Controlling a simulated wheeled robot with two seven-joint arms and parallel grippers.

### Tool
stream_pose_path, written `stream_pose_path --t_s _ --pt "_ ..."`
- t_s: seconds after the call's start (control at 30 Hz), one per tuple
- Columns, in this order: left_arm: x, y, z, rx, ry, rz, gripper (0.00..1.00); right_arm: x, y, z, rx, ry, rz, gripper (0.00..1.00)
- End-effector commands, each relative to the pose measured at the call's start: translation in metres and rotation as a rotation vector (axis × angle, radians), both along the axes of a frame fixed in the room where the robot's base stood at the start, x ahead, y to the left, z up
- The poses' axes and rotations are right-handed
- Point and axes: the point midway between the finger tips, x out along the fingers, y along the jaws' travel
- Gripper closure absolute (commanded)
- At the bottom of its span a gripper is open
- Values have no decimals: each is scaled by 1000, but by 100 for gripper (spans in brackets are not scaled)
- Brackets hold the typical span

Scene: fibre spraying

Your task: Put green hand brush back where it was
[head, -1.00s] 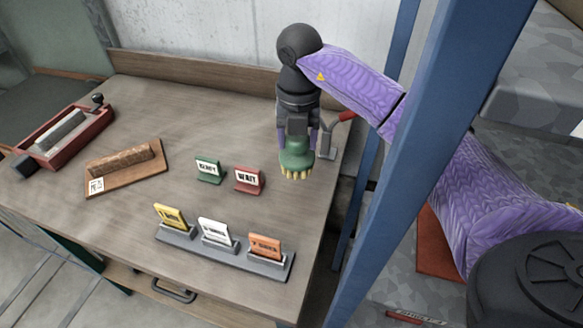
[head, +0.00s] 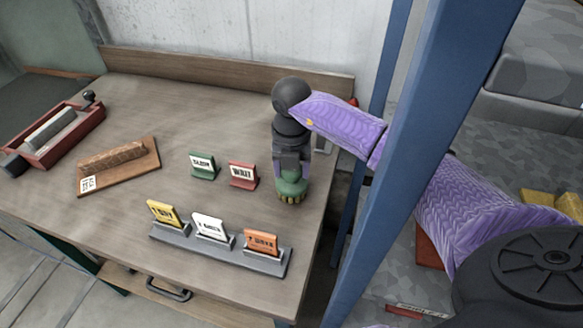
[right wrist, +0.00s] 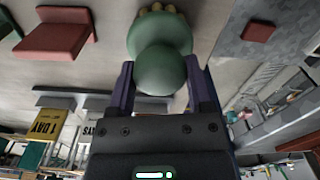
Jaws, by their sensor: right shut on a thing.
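The green hand brush (head: 291,186) is in my right gripper (head: 292,172), with its yellowish bristles pointing down at the right part of the table. In the right wrist view the brush's rounded green body (right wrist: 162,66) sits between the two fingers of the right gripper (right wrist: 160,82), which are shut on it. I cannot tell whether the bristles touch the tabletop. My left gripper is not in view.
A green sign (head: 203,166) and a red sign (head: 243,174) stand left of the brush. A grey rack (head: 215,249) with yellow, white and orange cards stands in front. A brown brush on a board (head: 118,165) and a red tray (head: 55,138) lie left. A blue post (head: 425,150) stands right.

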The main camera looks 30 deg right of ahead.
Motion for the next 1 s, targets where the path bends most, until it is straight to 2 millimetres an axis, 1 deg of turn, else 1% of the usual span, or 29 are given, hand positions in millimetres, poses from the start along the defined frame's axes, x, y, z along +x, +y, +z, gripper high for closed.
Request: stream_pose_path --t_s 0.1,0.23,0.27,0.3,0.37,0.4,0.43,0.63,0.7,0.8,0.93,1.0 --pt "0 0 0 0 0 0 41 0 0 0 0 0 0 82" --pt "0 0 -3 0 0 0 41 0 0 -4 0 0 0 82" --pt "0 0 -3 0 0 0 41 0 0 -4 0 0 0 32" --pt "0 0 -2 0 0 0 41 0 0 -4 1 -1 0 24" --pt "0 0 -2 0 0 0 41 0 0 -3 0 0 0 11" --pt "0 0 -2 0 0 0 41 0 0 -3 0 0 0 3" --pt "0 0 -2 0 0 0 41 0 0 -3 0 0 0 0" --pt "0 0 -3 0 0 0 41 0 0 -4 1 -1 0 0" --pt "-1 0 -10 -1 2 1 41 0 0 -6 1 -1 0 0" --pt "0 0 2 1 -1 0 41 1 0 23 0 -6 0 0" --pt "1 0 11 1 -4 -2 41 2 8 59 0 -6 1 0" --pt "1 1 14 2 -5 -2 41 2 7 74 1 -6 0 0"
